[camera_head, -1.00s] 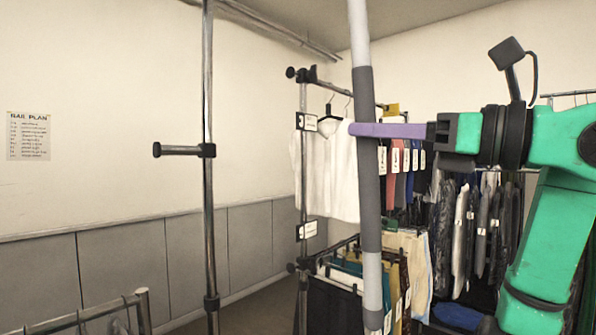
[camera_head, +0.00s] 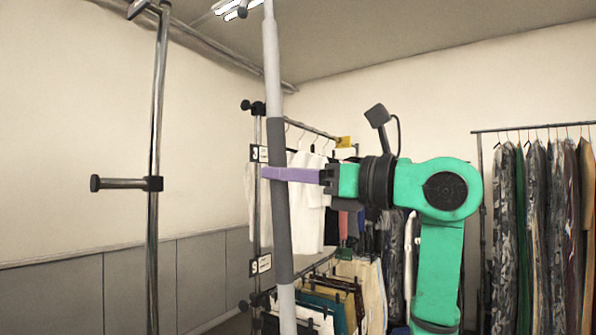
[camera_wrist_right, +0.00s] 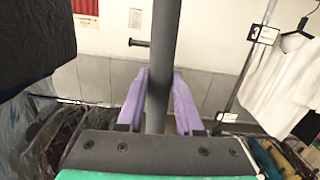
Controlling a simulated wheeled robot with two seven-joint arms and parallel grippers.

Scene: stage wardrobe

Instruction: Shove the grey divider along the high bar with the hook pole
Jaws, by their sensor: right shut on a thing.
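My right gripper (camera_head: 280,174), with purple fingers on a green arm, is shut on the hook pole (camera_head: 285,240) at its dark grey grip. The pole is light grey above and below the grip and stands nearly upright, leaning slightly. In the right wrist view the pole (camera_wrist_right: 162,60) passes between the two purple fingers (camera_wrist_right: 158,100). I cannot make out the grey divider. My left gripper is not in view.
A chrome post (camera_head: 157,130) with a short side peg (camera_head: 125,184) stands at the left. A lower rail holds folded trousers (camera_head: 335,295). A rack of patterned clothes (camera_head: 540,210) stands at the right. Bare wall lies between the post and the rail.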

